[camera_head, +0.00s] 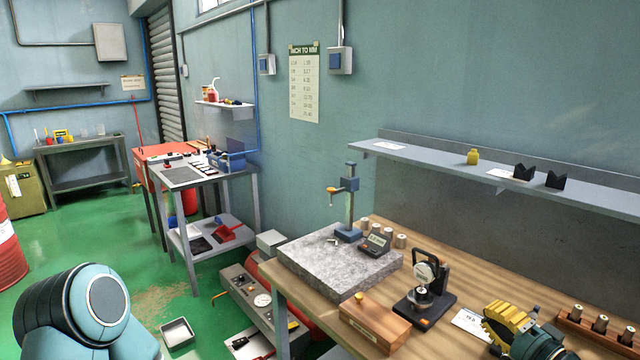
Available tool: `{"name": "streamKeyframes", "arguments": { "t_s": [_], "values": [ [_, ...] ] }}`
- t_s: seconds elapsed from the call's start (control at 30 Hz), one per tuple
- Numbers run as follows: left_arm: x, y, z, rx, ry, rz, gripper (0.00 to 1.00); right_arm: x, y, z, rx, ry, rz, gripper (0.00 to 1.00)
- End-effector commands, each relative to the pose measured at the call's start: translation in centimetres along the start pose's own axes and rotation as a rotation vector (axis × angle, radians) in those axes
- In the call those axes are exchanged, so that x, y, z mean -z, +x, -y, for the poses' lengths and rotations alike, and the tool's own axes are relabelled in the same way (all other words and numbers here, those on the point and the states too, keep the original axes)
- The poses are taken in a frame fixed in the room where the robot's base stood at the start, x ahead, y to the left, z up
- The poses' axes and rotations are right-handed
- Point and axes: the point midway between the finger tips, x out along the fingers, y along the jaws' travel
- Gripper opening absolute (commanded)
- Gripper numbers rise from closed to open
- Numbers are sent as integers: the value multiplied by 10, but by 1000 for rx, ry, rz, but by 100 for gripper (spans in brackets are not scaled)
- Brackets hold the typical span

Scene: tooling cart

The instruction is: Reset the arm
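My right gripper (508,326) shows at the lower right edge as a yellow ridged part on a dark and teal wrist. It is over the front right of the wooden bench, near a small white card. I cannot make out its fingers well enough to tell whether it is open or shut. Nothing can be seen held in it. My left arm shows only as a teal and black link at the lower left. My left gripper is out of view.
The wooden bench (455,262) carries a granite plate (335,268), a dial gauge stand (425,300), a wooden box (375,322) and a rack of pins (600,328) close to my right gripper. A grey shelf (440,160) runs above. Green floor is open at left.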

Motion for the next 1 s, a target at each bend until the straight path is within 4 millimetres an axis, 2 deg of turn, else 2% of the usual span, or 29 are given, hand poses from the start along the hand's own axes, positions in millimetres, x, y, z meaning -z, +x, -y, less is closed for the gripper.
{"name": "streamKeyframes", "arguments": {
  "t_s": [0.03, 0.17, 0.27, 0.37, 0.4, 0.47, 0.5, 0.6, 0.7, 0.83, 1.0],
  "values": [
    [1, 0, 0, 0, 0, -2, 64, -17, 12, -8, -16, 9, 41, 0],
    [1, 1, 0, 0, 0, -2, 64, -62, 37, -31, -67, 35, 141, 0],
    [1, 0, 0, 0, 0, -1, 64, -106, 54, -53, -120, 51, 235, 0],
    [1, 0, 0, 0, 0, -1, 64, -161, 66, -80, -194, 60, 350, 0],
    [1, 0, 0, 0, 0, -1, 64, -184, 69, -91, -227, 61, 397, 0],
    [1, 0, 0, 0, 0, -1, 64, -217, 69, -108, -279, 55, 465, 0],
    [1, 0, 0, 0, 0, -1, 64, -237, 67, -119, -315, 49, 509, 0],
    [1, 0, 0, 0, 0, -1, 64, -283, 57, -146, -406, 22, 609, 0],
    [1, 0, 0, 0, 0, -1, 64, -319, 40, -172, -498, -19, 698, 0],
    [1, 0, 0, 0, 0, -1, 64, -351, 13, -203, -619, -93, 793, 0],
    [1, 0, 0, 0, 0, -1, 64, -366, -25, -236, -770, -219, 876, 0]
  ]
}}
